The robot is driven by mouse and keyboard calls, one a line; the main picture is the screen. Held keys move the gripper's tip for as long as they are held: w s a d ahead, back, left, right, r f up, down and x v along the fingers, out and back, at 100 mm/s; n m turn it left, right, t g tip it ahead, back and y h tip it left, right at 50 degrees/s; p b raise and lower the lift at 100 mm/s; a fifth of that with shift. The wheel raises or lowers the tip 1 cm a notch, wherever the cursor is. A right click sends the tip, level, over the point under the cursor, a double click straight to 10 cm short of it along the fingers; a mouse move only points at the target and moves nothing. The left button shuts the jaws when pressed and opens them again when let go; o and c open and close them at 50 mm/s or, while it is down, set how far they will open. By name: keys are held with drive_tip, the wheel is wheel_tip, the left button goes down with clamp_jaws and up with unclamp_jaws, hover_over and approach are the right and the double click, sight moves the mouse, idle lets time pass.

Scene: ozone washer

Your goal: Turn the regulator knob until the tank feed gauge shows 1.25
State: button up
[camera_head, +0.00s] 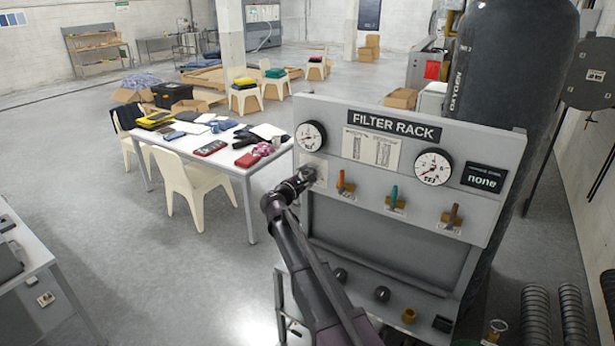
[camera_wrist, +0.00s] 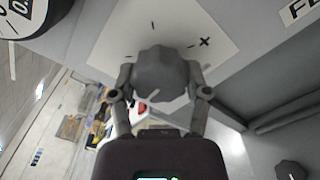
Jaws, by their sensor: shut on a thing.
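The regulator knob is a dark grey faceted knob (camera_wrist: 160,72) in the wrist view, on a white plate (camera_wrist: 118,35) with tick marks and a plus sign. A short white line shows on the knob's lower face. My gripper (camera_wrist: 160,84) has a finger on each side of the knob and is shut on it. In the head view my gripper (camera_head: 302,178) reaches the panel's left side and mostly hides the knob. A round white gauge (camera_head: 311,136) sits just above it; a second gauge (camera_head: 433,167) is at the right. Their readings and labels are too small to tell.
The filter rack panel (camera_head: 470,160) carries several coloured valve levers, including a green one (camera_head: 393,196), right of my gripper. A dark oxygen tank (camera_head: 510,70) stands behind it.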

drive_tip(key=m, duration=0.5)
drive_tip(key=shift+r, duration=0.1)
idle(0.3)
drive_tip(key=o, duration=1.1)
drive_tip(key=shift+o, duration=0.2)
drive_tip(key=shift+s+a, duration=0.1)
drive_tip(key=v, duration=1.1)
drive_tip(key=shift+s+a, duration=0.2)
drive_tip(key=shift+s, duration=0.15)
